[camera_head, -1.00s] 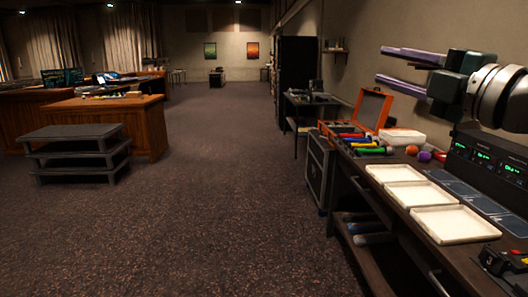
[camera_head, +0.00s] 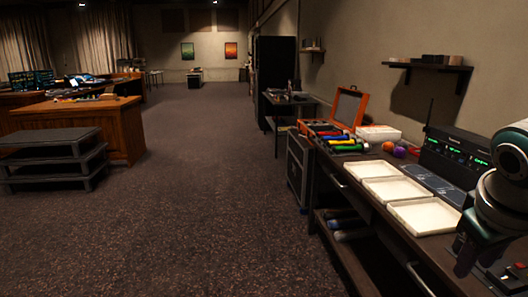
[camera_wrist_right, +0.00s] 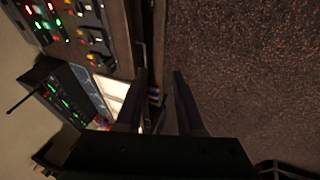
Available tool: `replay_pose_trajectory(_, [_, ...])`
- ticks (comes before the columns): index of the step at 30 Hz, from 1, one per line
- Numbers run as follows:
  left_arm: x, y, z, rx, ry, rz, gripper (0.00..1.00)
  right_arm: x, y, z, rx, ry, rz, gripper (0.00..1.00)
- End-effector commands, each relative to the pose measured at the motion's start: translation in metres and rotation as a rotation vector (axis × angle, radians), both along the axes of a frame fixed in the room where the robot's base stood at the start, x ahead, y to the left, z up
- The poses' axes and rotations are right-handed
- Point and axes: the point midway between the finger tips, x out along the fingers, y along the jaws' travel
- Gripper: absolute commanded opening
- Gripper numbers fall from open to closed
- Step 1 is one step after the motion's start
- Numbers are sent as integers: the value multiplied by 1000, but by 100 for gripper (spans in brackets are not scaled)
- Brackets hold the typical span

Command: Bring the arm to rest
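My right arm (camera_head: 505,185) comes in at the right edge of the head view, over the near end of the mixing desk (camera_head: 395,238). Its gripper is low there, dark and partly cut off by the frame. In the right wrist view, the two dark fingers of my right gripper (camera_wrist_right: 160,88) stand apart with nothing between them. The desk's front edge and the floor show behind them. My left gripper is in neither view.
Cream trays (camera_head: 422,216), several coloured tubes (camera_head: 343,142), an orange open case (camera_head: 349,106) and a rack unit with green displays (camera_head: 455,152) stand on the desk. A wall shelf (camera_head: 428,65) hangs above. The carpet (camera_head: 190,200) left of the desk is clear.

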Motion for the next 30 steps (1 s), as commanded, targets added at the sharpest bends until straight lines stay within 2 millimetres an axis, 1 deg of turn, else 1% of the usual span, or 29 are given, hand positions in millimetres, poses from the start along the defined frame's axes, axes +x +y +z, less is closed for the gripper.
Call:
replay_pose_trajectory(1, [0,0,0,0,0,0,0,-13,12,-10,11,6,25,38])
replay_pose_trajectory(3, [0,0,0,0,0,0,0,-30,28,-21,29,11,58,38])
replay_pose_trajectory(5, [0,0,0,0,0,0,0,-48,42,-29,49,14,85,38])
replay_pose_trajectory(7, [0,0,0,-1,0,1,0,-71,61,-38,78,18,116,38])
replay_pose_trajectory(10, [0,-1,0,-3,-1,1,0,-109,87,-44,128,21,153,38])
replay_pose_trajectory(12, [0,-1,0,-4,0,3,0,-133,102,-44,164,23,170,38])
replay_pose_trajectory(14, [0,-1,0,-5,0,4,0,-152,112,-42,191,22,180,38])
replay_pose_trajectory(15, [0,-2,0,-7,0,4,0,-164,119,-40,209,23,183,38])
replay_pose_trajectory(18, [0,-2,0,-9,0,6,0,-190,132,-33,248,20,188,38])
replay_pose_trajectory(22, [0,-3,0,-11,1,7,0,-221,145,-20,297,18,185,38])
replay_pose_trajectory(23, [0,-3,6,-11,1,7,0,-224,146,-11,303,16,184,38])
replay_pose_trajectory(24, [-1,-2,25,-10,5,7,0,-221,145,8,298,13,185,38])
replay_pose_trajectory(29, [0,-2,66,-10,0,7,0,-220,145,47,296,14,186,38])
replay_pose_trajectory(30, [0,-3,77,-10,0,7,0,-220,145,58,296,14,186,38])
